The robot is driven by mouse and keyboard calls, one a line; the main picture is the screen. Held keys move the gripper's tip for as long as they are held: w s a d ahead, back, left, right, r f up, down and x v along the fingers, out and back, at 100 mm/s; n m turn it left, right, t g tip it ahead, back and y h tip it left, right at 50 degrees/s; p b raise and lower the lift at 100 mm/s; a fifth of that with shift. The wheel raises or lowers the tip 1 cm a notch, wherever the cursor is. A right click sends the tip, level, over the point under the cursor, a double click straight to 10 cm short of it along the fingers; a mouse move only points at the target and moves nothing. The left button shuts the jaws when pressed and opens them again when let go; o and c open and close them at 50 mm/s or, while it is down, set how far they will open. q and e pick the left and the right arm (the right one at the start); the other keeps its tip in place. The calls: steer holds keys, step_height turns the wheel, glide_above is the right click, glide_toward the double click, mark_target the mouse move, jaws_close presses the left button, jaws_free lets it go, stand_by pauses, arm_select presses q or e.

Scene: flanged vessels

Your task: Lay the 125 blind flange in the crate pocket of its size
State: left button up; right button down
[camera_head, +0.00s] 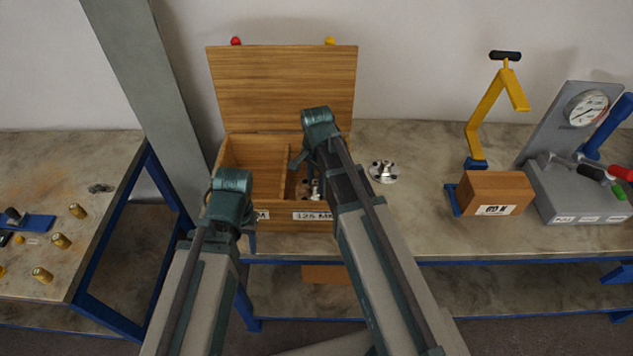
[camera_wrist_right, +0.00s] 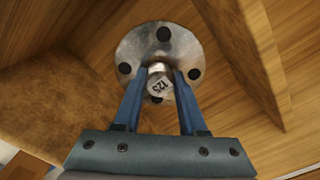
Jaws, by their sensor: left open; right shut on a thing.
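The 125 blind flange (camera_wrist_right: 135,50) is a round metal disc with dark bolt holes and a central stub marked 125. My right gripper (camera_wrist_right: 160,85) is shut on that stub. In the head view the flange (camera_head: 313,190) is inside the open wooden crate (camera_head: 275,213), in the right pocket, behind the front label 125 MM (camera_head: 313,216). Wooden walls surround it in the wrist view; I cannot tell whether it touches the floor. My left gripper (camera_head: 252,241) is in front of the crate's left part, open, mostly hidden behind its wrist.
Another metal flange (camera_head: 383,172) lies on the bench right of the crate. Further right stand a brown block (camera_head: 495,193), a yellow stand (camera_head: 487,110) and a grey gauge unit (camera_head: 580,190). The crate's lid (camera_head: 283,88) stands open behind. A left bench (camera_head: 60,190) holds small brass parts.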

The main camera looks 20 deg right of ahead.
mark_target(316, 182)
steer(key=shift+f, duration=0.4)
steer(key=shift+r, duration=0.15)
steer(key=c, duration=0.9)
jaws_free()
steer(key=shift+f, duration=0.2)
steer(key=o, duration=0.4)
steer(key=shift+o, duration=0.2)
steer(key=shift+r, duration=0.1)
step_height(316, 182, up, 12)
steer(key=p, duration=1.2)
steer(key=s+a+n+h, duration=0.1)
steer(key=s+a+n, duration=0.9)
steer(key=s+n, duration=0.4)
steer(key=shift+s+a+r+n, duration=0.15)
steer(key=shift+s+a+n, duration=0.1)
steer(key=shift+n, duration=0.75)
